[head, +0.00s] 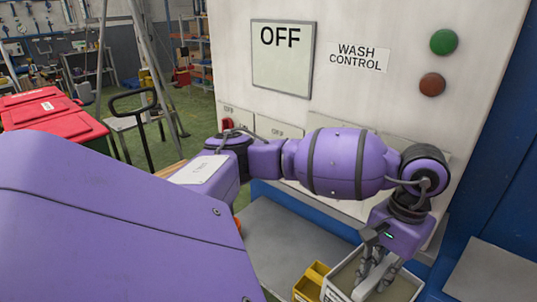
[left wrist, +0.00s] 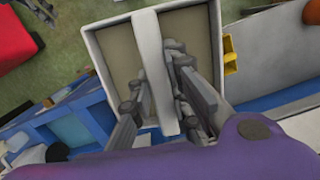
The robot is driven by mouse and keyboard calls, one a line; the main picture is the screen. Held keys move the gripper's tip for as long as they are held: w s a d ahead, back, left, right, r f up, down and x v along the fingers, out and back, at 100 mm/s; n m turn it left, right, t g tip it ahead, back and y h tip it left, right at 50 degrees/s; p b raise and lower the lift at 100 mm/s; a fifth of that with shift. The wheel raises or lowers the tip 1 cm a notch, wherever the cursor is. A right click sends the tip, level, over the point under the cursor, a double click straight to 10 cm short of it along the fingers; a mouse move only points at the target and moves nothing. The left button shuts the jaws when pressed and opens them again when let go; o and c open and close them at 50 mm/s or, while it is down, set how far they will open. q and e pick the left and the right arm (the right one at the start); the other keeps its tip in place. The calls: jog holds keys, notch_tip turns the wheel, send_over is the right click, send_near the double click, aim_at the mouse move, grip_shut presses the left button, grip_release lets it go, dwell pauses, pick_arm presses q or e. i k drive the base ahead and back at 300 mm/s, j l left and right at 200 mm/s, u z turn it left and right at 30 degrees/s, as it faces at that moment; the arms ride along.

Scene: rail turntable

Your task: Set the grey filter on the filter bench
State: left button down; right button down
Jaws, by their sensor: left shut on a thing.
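The grey filter (head: 345,274) looks like a square, pale-rimmed frame with a tan inner panel and a light bar across its middle. It is at the lower right of the head view, partly cut off by the bottom edge. My left gripper (head: 372,272) reaches down into it from above. In the left wrist view, the fingers of my left gripper (left wrist: 158,75) lie on both sides of the filter's middle bar (left wrist: 150,60), shut on it. I cannot tell whether the filter's underside touches anything. My right gripper is not in view. No surface is readably marked as the filter bench.
A bare grey surface (head: 285,245) lies left of the filter, with a small yellow bin (head: 311,281) between. Another grey surface (head: 495,270) is at the far right. The white wash control panel (head: 355,95) stands behind my arm. Red bins (head: 50,118) are at the left.

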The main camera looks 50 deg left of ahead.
aim_at(267, 262)
jog(key=k+j+u, duration=0.1)
jog(key=j+u, duration=0.15)
jog(key=j, duration=0.65)
jog(key=i+j+u, duration=0.1)
jog(key=j, duration=0.3)
jog(key=i+j+u, duration=0.1)
jog(key=j, duration=0.25)
jog(key=i, duration=0.3)
